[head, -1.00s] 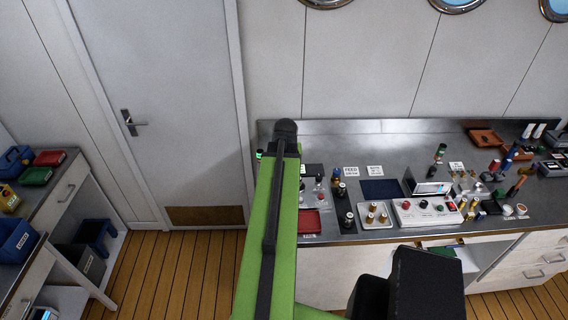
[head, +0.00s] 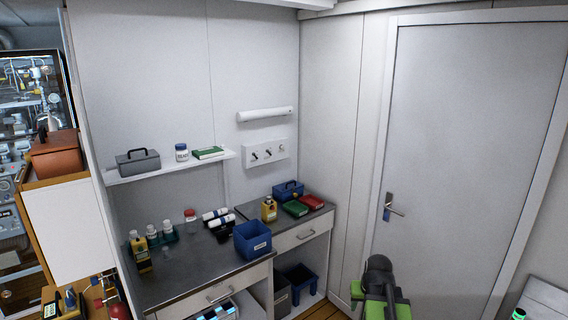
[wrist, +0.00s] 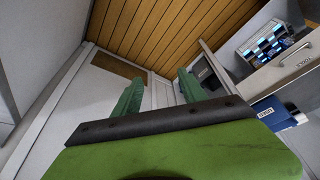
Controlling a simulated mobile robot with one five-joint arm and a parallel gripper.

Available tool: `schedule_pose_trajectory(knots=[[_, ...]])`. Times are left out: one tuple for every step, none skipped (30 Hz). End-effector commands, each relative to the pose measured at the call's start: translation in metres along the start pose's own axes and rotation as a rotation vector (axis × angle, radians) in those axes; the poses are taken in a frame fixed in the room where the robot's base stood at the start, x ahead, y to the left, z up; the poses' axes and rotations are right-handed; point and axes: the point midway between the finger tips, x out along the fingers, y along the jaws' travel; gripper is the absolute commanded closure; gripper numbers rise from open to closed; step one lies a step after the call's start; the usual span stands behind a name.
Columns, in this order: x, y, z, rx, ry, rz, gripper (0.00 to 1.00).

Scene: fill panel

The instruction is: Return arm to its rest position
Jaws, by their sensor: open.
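My gripper (wrist: 160,92) shows in the wrist view as two green fingers standing apart. Nothing is held between them. Behind the fingers are the white door (wrist: 98,90) and the wooden floor (wrist: 155,30), at some distance. In the head view my green and black arm (head: 380,285) shows only at the bottom edge, in front of the door (head: 460,150). My gripper cannot be made out in the head view.
A corner workbench (head: 190,275) holds a blue bin (head: 253,240), bottles and red and green boxes. A wall shelf (head: 170,166) is above it. A steel bench (head: 545,300) edge shows at lower right. Open drawers and bins (wrist: 270,50) lie right in the wrist view.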

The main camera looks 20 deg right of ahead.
Motion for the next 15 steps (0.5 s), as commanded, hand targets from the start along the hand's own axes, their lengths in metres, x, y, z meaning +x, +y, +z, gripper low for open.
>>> schedule_pose_trajectory(knots=[[0.017,-0.049,0.009,-0.071,-0.015,-0.025,0.5],[0.021,-0.074,0.014,-0.108,-0.027,-0.037,0.5],[0.026,-0.108,0.023,-0.159,-0.042,-0.053,0.5],[0.029,-0.132,0.031,-0.196,-0.056,-0.064,0.5],[0.032,-0.156,0.04,-0.233,-0.069,-0.075,0.5],[0.035,-0.185,0.053,-0.278,-0.089,-0.087,0.5],[0.036,-0.205,0.063,-0.31,-0.103,-0.095,0.5],[0.037,-0.223,0.073,-0.339,-0.119,-0.101,0.5],[0.037,-0.243,0.087,-0.373,-0.139,-0.107,0.5],[0.037,-0.256,0.097,-0.395,-0.157,-0.109,0.5],[0.037,-0.266,0.107,-0.413,-0.172,-0.11,0.5],[0.035,-0.276,0.119,-0.431,-0.197,-0.109,0.5],[0.033,-0.279,0.128,-0.436,-0.222,-0.103,0.5],[0.029,-0.273,0.135,-0.423,-0.254,-0.092,0.5],[0.025,-0.266,0.141,-0.408,-0.287,-0.08,0.5]])
